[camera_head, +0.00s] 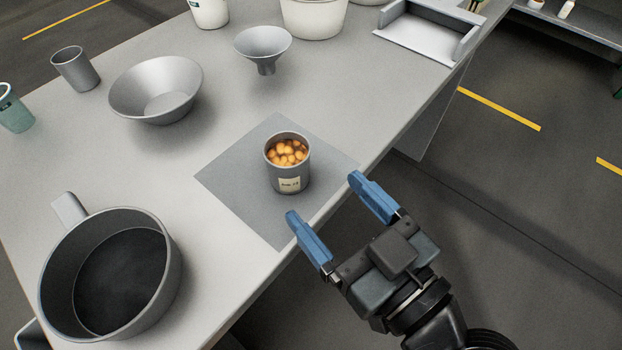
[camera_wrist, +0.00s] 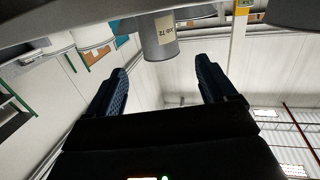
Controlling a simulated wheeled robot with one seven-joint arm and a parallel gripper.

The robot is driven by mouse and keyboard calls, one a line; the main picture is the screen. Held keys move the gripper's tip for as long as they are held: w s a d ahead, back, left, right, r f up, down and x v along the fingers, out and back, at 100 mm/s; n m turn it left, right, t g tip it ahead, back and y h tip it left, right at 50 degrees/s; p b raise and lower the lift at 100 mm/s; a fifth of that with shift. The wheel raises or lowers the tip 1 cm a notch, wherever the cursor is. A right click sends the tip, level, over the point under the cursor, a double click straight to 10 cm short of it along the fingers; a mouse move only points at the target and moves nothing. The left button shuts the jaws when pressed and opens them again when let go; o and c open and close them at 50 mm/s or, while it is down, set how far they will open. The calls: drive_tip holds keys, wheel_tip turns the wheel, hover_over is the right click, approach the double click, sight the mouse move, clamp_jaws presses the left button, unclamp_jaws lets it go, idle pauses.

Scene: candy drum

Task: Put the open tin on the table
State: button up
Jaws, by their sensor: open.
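The open tin (camera_head: 287,167) is a grey can with a paper label, full of round orange candies. It stands upright on a grey square mat (camera_head: 238,183) near the table's (camera_head: 340,97) edge. My gripper (camera_head: 331,204) is open and empty, its two blue fingers apart, at the table edge just short of the tin. The tin lies ahead of the gap between the fingers, not between them. In the wrist view the tin (camera_wrist: 158,38) shows beyond the open fingertips (camera_wrist: 160,70), its label partly in sight.
A large grey pan (camera_head: 168,285) stands at the front left. A metal bowl (camera_head: 125,92), a funnel (camera_head: 262,45) and a grey cup (camera_head: 75,70) stand behind. A metal tray (camera_head: 420,40) lies at the back right. The table around the mat is clear.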

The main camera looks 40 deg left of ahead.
drive_tip(key=shift+v, duration=1.15)
drive_tip(key=s+d+f+m+t+h, duration=0.25)
drive_tip(key=d+f+m+h, duration=0.2)
drive_tip(key=d, duration=0.45)
drive_tip(key=s+d+f+m+t+h, duration=0.1)
drive_tip(key=d+f+m+t+h, duration=0.4)
drive_tip(key=d, duration=0.4)
drive_tip(key=s+d+r+m+t+h, duration=0.1)
drive_tip(key=s+d+r+m+h, duration=0.1)
drive_tip(key=s+d, duration=0.3)
drive_tip(key=s+d+r+m+h, duration=0.2)
drive_tip(key=s+d+h, duration=0.3)
drive_tip(key=s, duration=0.5)
drive_tip(key=shift+d+r+m+t, duration=0.3)
drive_tip(key=shift+d+m+t, duration=0.05)
drive_tip(key=shift+d, duration=0.45)
wheel_tip(320, 180, up, 4)
drive_tip(key=p, duration=0.3)
drive_tip(key=shift+f+p, duration=0.15)
drive_tip(key=shift+p, duration=0.15)
